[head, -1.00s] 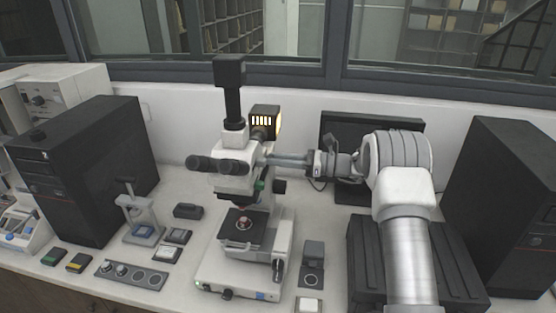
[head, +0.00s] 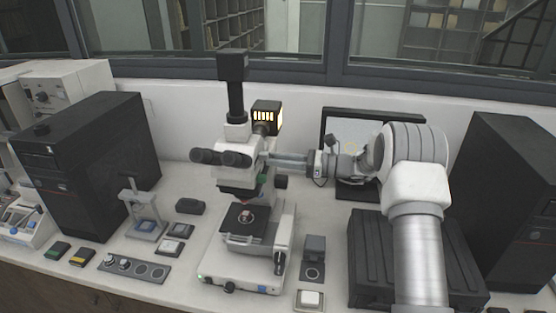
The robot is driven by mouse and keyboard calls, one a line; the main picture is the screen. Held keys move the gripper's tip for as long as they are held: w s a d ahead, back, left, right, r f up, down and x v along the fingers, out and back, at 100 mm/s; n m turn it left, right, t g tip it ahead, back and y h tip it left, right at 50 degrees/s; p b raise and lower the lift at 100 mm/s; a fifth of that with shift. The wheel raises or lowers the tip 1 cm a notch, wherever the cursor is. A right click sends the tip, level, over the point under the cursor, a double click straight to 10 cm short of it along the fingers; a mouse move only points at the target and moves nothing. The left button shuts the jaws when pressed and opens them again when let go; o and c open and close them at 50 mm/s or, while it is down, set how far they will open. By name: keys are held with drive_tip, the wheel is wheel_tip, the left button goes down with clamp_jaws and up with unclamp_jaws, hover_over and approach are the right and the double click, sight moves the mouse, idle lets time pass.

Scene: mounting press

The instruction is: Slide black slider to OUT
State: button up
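The white microscope (head: 236,157) stands in the middle of the bench, with a black camera tube on top and a lit lamp housing (head: 267,116) behind its head. My gripper (head: 268,157) reaches in from the right, with its fingers level and their tips at the right side of the microscope head. I cannot make out the black slider; it is too small or hidden by the fingertips. I cannot tell whether the fingers are closed on anything. The monitor (head: 358,127) behind my arm shows a pale picture.
A black computer tower (head: 75,165) stands at the left and another dark case (head: 507,190) at the right. A small press (head: 143,210), a knob panel (head: 133,267) and several small boxes lie left of the microscope. A dark ribbed case (head: 372,263) sits under my arm.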

drive_tip(key=o, duration=0.4)
drive_tip(key=shift+s, duration=0.25)
drive_tip(key=shift+w, duration=0.1)
drive_tip(key=s+d+b, duration=0.3)
drive_tip(key=d, duration=1.4)
drive_tip(key=shift+s, duration=0.15)
